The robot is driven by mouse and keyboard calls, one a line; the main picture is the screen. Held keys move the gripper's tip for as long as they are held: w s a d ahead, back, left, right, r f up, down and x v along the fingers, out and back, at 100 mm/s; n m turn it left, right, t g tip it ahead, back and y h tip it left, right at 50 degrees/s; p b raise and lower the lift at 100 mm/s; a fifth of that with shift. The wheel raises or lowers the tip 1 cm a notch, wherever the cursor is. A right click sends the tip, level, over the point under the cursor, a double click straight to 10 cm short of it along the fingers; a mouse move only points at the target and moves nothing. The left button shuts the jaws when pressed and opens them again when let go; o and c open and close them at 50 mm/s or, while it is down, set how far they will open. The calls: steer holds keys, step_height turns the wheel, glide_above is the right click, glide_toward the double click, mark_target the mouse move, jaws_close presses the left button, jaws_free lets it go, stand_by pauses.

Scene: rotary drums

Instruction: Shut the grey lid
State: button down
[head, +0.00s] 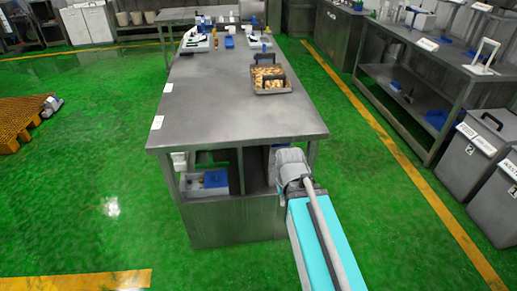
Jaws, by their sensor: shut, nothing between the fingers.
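Two grey bins stand on the floor at the right edge. The farther bin (468,172) has a flat grey top with a dark handle (492,121) and a white label on its front. This top looks like a lid lying on the bin, but I cannot tell whether it is fully shut. The nearer bin (490,213) is cut off by the picture's edge, so much of its top is out of view. I cannot tell which bin has the task's lid. My arm shows at the lower middle, well left of the bins; my gripper's fingers do not show.
A workbench (410,75) runs along the right behind the bins. Green floor (385,220) is clear between my body and the bins. An orange pallet (20,118) lies at left.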

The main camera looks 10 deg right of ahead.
steer(key=w+d+f+t+h+b, duration=0.2)
steer(key=w+f+b, duration=0.2)
steer(key=f+b, duration=0.8)
steer(key=w+d+f+t+h+b, duration=0.1)
steer(key=w+f+b, duration=0.4)
steer(key=f+b, duration=0.6)
steer(key=w+d+r+n+t+h+b, duration=0.1)
steer(key=w+r+n+t+h, duration=0.15)
steer(key=w, duration=0.45)
steer(key=w+d+r+n+t+h, duration=0.1)
steer(key=w+r+n+t+h, duration=0.1)
steer(key=w+r+t, duration=0.3)
steer(key=w+a+r+n+t+y, duration=0.3)
steer(key=w+a+r+n+t, duration=0.3)
steer(key=w+a+r+n, duration=0.2)
steer(key=w+a+n, duration=0.2)
steer(key=w, duration=0.1)
steer(key=shift+w+a, duration=0.25)
steer(key=shift+w, duration=0.15)
steer(key=shift+w+r+t, duration=0.1)
steer(key=shift+t, duration=0.15)
